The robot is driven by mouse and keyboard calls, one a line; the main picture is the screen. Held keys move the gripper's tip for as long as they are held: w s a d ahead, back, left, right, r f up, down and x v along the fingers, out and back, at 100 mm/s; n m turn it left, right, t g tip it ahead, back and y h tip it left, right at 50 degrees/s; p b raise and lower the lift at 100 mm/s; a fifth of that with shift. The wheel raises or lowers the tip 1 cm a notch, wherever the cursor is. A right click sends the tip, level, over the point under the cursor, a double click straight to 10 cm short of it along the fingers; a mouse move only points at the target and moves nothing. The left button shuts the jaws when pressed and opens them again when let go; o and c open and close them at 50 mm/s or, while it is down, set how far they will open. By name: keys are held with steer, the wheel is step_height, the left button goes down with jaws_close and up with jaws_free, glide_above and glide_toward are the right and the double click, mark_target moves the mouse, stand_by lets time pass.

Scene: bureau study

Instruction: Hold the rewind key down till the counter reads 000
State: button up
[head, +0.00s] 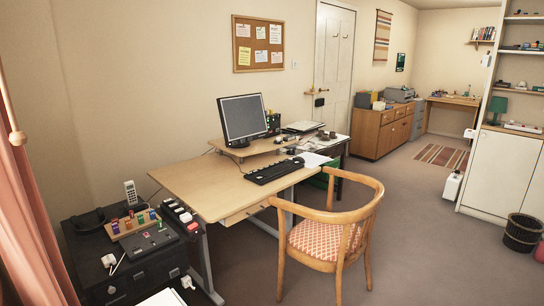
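I cannot make out a rewind key or a counter reading in the head view; things at this distance are too small to read. A dark flat panel or box (150,243) with a few small knobs or keys lies on the black cabinet at the lower left, but I cannot tell what it is. My gripper is not in view.
The black cabinet (105,278) also bears a wooden rack (133,224) of coloured pieces and a cordless phone (130,192). A desk (190,182) with a monitor (242,118) and keyboard (273,171) stands beside it. A wooden chair (322,240) blocks the desk's front.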

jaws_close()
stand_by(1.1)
